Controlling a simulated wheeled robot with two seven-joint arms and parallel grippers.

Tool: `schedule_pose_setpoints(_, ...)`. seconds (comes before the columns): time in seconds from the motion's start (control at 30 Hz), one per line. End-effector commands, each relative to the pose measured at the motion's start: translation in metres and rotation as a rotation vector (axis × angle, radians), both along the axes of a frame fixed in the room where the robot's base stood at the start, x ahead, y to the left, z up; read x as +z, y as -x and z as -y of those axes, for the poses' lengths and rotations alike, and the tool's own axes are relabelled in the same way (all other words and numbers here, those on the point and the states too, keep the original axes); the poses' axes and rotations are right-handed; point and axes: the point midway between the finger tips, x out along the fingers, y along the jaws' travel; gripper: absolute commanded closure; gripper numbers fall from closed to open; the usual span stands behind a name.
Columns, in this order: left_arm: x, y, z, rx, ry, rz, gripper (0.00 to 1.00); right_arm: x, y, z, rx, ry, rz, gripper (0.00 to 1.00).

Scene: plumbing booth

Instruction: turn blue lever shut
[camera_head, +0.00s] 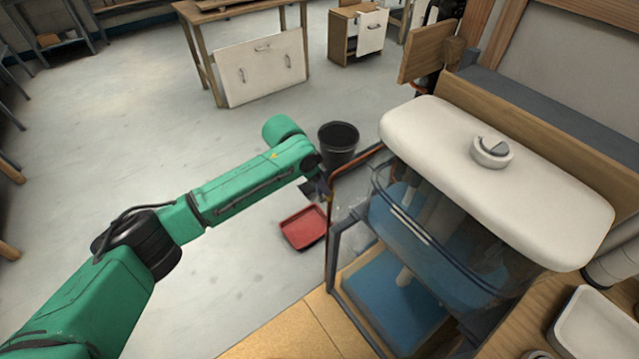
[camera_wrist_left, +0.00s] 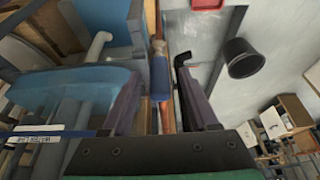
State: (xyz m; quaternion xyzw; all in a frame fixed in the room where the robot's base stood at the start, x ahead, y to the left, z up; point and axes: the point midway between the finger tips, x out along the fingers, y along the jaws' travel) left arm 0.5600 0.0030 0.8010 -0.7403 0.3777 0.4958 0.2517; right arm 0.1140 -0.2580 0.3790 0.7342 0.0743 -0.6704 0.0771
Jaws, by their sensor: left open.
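In the left wrist view a blue lever (camera_wrist_left: 160,77) lies between the two dark fingers of my left gripper (camera_wrist_left: 157,90). A copper pipe (camera_wrist_left: 168,118) runs just behind it. The fingers are open, with a visible gap on each side of the lever. In the head view my left gripper (camera_head: 322,185) is at the end of the green arm, beside the upright copper pipe (camera_head: 331,190) left of the cistern. The lever cannot be made out there. My right gripper is not in view.
A black bucket (camera_head: 338,140) and a red tray (camera_head: 304,227) are on the floor. The floor at left is mostly clear.

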Motion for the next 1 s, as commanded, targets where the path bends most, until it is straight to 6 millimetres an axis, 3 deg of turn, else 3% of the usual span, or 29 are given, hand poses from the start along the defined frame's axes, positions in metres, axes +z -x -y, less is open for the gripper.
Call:
schedule_pose_setpoints(0.1,-0.0089,-0.0022,0.0028,-0.001,-0.001,0.001,0.4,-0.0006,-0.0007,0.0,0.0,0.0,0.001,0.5)
schedule_pose_setpoints(0.33,-0.0096,-0.0025,0.0031,-0.001,0.0,0.002,0.4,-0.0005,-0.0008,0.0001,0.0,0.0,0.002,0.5)
schedule_pose_setpoints(0.5,-0.0095,-0.0025,0.0029,-0.001,0.0,0.002,1.0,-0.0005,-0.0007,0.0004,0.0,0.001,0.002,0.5)
schedule_pose_setpoints(1.0,-0.0091,-0.0026,0.0027,0.001,0.0,0.002,1.0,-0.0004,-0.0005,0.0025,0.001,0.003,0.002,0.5)
